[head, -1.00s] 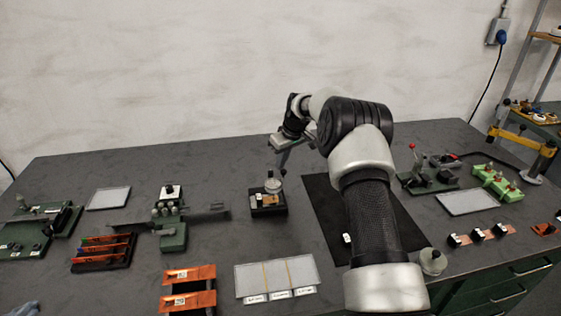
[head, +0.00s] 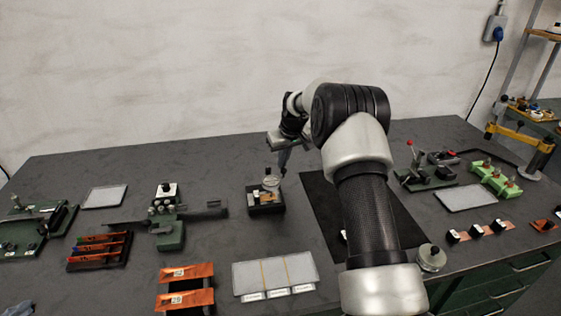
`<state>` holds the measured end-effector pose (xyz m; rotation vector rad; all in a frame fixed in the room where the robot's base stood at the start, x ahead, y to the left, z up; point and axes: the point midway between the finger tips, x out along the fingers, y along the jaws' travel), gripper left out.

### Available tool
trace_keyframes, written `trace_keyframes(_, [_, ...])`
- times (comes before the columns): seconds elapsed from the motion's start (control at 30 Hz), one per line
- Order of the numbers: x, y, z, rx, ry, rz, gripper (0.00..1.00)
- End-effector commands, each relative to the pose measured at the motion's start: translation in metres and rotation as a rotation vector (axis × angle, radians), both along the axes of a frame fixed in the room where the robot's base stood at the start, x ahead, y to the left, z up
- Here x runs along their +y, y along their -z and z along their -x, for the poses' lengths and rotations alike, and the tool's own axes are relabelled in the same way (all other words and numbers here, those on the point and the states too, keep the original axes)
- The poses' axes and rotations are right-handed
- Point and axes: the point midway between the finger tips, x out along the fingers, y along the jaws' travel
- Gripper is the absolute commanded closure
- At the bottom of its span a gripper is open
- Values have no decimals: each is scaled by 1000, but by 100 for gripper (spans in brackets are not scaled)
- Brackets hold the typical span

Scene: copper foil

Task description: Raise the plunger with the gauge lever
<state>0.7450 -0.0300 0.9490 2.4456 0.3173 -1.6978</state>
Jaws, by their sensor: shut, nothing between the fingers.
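The gauge (head: 271,182) is a small round pale dial on a dark block-like base (head: 268,209), near the middle of the table. Small pale and copper-coloured parts sit on the base by the dial. My gripper (head: 283,171) is shut and empty, pointing down just above and right of the dial, close to it. I cannot tell whether the fingertips touch the gauge. The lever and the plunger are too small to make out.
A green fixture (head: 171,236) with a long dark bar stands left of the gauge. A white tray with yellow dividers (head: 245,280) lies in front. A dark mat (head: 317,195) lies to the right, partly under my arm. A red-knobbed lever fixture (head: 440,180) stands further right.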

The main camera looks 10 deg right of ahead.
Motion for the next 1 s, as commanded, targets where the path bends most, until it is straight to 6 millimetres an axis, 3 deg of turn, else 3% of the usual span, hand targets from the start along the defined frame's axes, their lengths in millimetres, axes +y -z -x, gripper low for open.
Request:
trace_keyframes(0.7, [-13, 1, 38, -1, 609, 1, 100])
trace_keyframes(1.0, [-14, 1, 42, 1, 656, -1, 100])
